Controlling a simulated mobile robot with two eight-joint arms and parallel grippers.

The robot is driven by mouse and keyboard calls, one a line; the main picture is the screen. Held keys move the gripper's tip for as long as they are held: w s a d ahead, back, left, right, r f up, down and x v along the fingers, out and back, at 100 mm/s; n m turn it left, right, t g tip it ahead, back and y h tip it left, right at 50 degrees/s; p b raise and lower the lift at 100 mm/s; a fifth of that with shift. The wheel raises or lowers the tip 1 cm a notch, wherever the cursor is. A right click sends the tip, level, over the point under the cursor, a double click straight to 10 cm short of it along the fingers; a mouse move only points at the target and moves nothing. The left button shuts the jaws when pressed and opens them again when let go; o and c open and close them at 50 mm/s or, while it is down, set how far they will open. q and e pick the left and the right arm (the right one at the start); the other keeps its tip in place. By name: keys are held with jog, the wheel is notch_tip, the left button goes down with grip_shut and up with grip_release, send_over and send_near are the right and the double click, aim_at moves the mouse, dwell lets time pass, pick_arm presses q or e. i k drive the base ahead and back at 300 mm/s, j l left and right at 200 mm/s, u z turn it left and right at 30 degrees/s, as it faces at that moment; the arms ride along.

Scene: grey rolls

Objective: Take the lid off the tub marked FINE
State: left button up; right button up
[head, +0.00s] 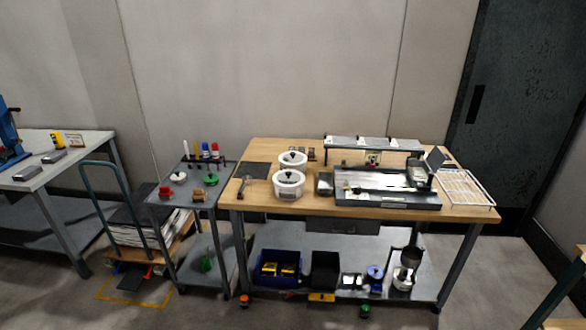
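Two white round tubs stand one behind the other on the left part of the wooden workbench. The front tub (288,191) has a white lid (288,178) with a dark knob on top, and a small label on its front too small to read. The rear tub (292,166) also has a pale top with a dark knob; the front tub partly hides it. I cannot tell which tub is marked FINE. Neither of my grippers is in view.
On the workbench (300,208), a dark mat (252,170) and a metal-headed tool (243,185) lie left of the tubs. A large flat machine (388,190) and a white wire rack (466,188) are to the right. A grey cart (160,196) stands left, with a trolley beyond.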

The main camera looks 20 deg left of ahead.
aim_at(291, 159)
jog(key=j+z, duration=0.45)
jog(key=j, duration=2.65)
jog(key=k+j, duration=0.1)
jog(key=j, duration=0.85)
jog(key=k, duration=0.85)
